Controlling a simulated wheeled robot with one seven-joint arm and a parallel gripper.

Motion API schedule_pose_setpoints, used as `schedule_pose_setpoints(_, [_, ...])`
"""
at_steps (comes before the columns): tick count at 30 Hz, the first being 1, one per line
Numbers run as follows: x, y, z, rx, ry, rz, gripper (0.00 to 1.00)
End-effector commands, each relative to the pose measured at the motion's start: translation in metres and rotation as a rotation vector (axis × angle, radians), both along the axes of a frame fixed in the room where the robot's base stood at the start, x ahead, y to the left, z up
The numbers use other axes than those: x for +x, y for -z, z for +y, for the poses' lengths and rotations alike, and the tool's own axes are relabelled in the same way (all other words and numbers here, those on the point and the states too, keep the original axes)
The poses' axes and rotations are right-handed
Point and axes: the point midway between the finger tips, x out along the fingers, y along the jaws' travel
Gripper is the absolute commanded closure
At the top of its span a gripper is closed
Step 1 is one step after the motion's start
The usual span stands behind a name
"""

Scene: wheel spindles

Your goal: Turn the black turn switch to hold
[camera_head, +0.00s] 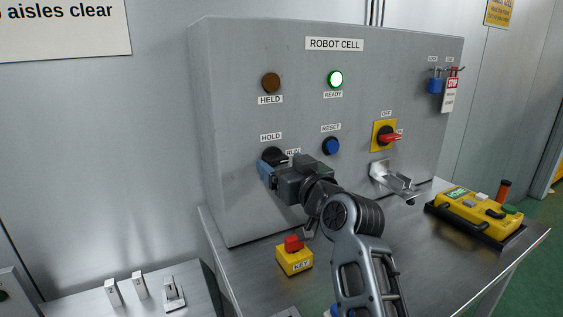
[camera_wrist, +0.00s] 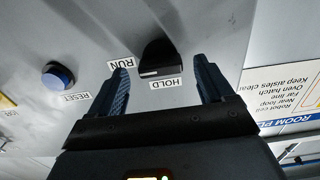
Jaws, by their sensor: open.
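The black turn switch (camera_head: 271,153) is on the grey ROBOT CELL panel, with the HOLD label above it and the RUN label to its right. My gripper (camera_head: 267,167) is in front of it and hides its lower part. In the wrist view the black switch (camera_wrist: 158,55) lies between the two blue fingers of my open gripper (camera_wrist: 161,66). A gap shows on each side, and nothing is held. The wrist view shows the HOLD label (camera_wrist: 165,84) and the RUN label (camera_wrist: 121,64) upside down. I cannot clearly tell where the switch points.
A blue RESET button (camera_head: 332,146) and red-handled OFF switch (camera_head: 388,138) are to the right. A yellow KEY box (camera_head: 294,258) and yellow pendant (camera_head: 478,213) are on the metal bench.

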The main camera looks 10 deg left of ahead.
Motion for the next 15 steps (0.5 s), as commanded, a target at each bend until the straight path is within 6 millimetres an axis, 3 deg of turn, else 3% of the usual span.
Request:
schedule_pose_setpoints(12, [0.0070, 0.0004, 0.0052, 0.000, 0.000, 0.000, 0.19])
schedule_pose_setpoints(15, [0.0070, 0.0005, 0.0051, 0.000, 0.000, 0.000, 0.29])
